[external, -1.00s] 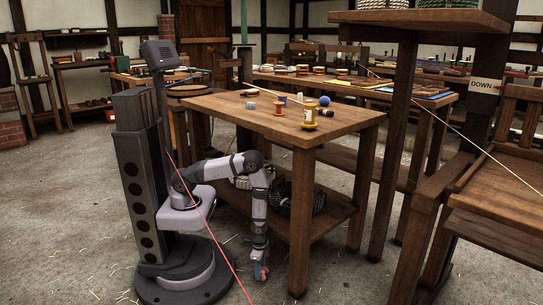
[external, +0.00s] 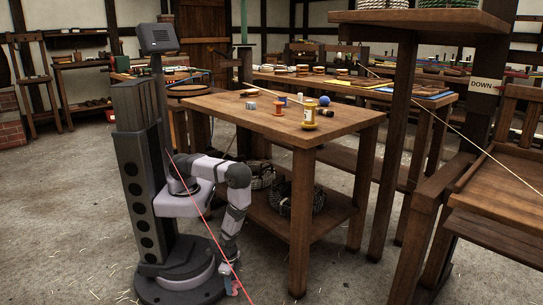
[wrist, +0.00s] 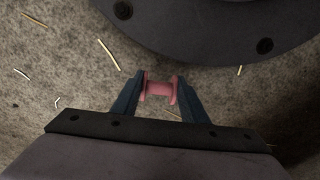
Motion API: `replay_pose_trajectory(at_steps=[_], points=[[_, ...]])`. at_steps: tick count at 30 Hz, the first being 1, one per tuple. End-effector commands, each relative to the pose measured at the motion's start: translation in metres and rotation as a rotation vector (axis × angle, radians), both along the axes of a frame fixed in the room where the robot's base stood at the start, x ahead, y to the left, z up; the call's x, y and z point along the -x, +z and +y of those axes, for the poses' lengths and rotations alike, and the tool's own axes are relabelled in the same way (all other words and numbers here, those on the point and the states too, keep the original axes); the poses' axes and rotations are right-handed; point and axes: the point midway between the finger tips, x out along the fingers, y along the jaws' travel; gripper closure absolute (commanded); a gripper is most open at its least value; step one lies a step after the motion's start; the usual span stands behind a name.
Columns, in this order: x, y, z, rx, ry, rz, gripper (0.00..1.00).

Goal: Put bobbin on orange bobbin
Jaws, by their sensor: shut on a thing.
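My gripper (wrist: 160,92) is shut on a pink bobbin (wrist: 159,90), with one finger at each flanged end. In the external view my gripper (external: 233,284) points down, low over the floor beside my base, with the pink bobbin (external: 235,290) at its tips. Whether the bobbin touches the floor is unclear. An orange bobbin (external: 279,108) stands upright on the wooden table (external: 245,120), far above my gripper and to its right. Its top looks bare.
A yellow jar-like thing (external: 310,115) stands on the table right of the orange bobbin. A blue ball (external: 324,101), a grey block (external: 251,105) and a dark cylinder (external: 326,113) are near. Coils lie on the lower shelf (external: 265,215). A red line crosses in front of my arm.

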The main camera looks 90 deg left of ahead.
Motion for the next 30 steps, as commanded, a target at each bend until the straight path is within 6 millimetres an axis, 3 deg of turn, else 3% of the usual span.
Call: replay_pose_trajectory(at_steps=[9, 20, 26, 30], points=[[0.012, 0.000, -0.013, 0.000, 0.000, -0.001, 0.85], [0.010, 0.004, -0.017, 0.002, -0.004, -0.003, 0.85], [-0.015, 0.035, -0.039, 0.006, -0.038, -0.008, 0.85], [-0.044, 0.079, -0.066, 0.008, -0.081, -0.012, 0.85]])
